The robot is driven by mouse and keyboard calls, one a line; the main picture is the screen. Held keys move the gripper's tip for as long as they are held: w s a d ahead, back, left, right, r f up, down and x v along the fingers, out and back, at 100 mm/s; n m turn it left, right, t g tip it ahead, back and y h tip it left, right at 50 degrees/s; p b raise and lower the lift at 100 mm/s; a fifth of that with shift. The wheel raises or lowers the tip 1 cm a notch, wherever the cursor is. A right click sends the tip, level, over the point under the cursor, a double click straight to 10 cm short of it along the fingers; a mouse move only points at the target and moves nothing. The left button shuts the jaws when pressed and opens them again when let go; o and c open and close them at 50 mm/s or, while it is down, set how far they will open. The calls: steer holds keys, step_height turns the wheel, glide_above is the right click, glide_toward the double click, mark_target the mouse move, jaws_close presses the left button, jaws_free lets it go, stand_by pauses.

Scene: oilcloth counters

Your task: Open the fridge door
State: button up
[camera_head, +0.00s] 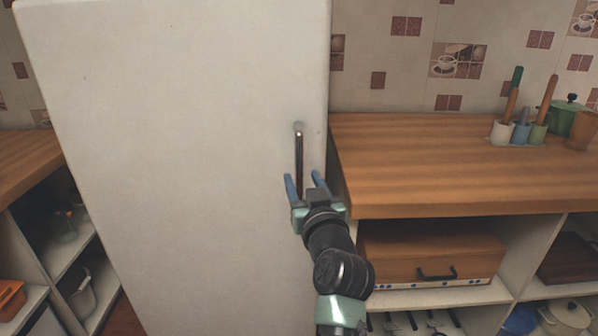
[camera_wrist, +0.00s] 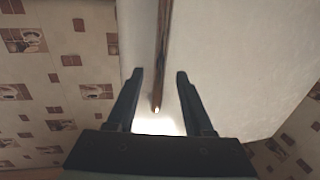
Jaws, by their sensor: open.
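The white fridge (camera_head: 170,140) stands left of centre in the head view, its door shut. A slim dark vertical handle (camera_head: 299,155) sits near the door's right edge. My gripper (camera_head: 305,178) is open at the handle's lower part, one blue finger to each side of it in the picture. In the wrist view the handle (camera_wrist: 162,50) runs down between the two dark fingertips of my gripper (camera_wrist: 160,72), with gaps on both sides. I cannot tell how deep the handle lies between the fingers.
A wooden counter (camera_head: 440,190) stands close to the fridge's right side. Cups with utensils (camera_head: 521,132) and a green pot (camera_head: 566,115) stand on it. Below is a shelf with a brown drawer box (camera_head: 430,255). Another counter (camera_head: 25,165) stands at the left.

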mark_target(300, 173)
steer(key=shift+w+a, duration=0.25)
steer(key=shift+w, duration=0.85)
steer(key=shift+w+a, duration=0.2)
steer(key=shift+w, duration=0.9)
jaws_close()
